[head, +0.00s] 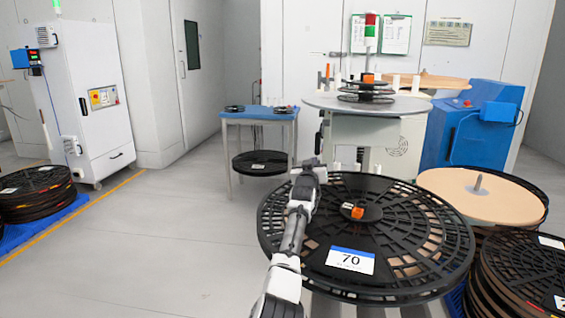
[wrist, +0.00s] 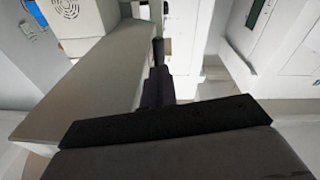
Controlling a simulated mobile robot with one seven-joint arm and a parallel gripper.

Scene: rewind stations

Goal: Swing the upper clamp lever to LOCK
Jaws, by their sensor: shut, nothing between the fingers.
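In the head view, a round grey table top (head: 322,103) carries an upper spindle with a small stack of dark reels (head: 366,92) and an orange part (head: 368,78) on top. That orange part may be the upper clamp lever; it is too small to read its position or any LOCK mark. A second orange part (head: 357,212) sits on the hub of the large black reel (head: 430,262) lower down. My gripper is shut and empty; its dark fingers (wrist: 157,52) show in the wrist view beside a pale machine body (wrist: 105,82). The wrist view shows no lever.
The large reel with a "70" label (head: 351,260) lies close to the right of my arm. A blue machine (head: 436,140) stands at the back right, and a small blue-topped table (head: 262,115) left of centre. The floor at left centre is clear.

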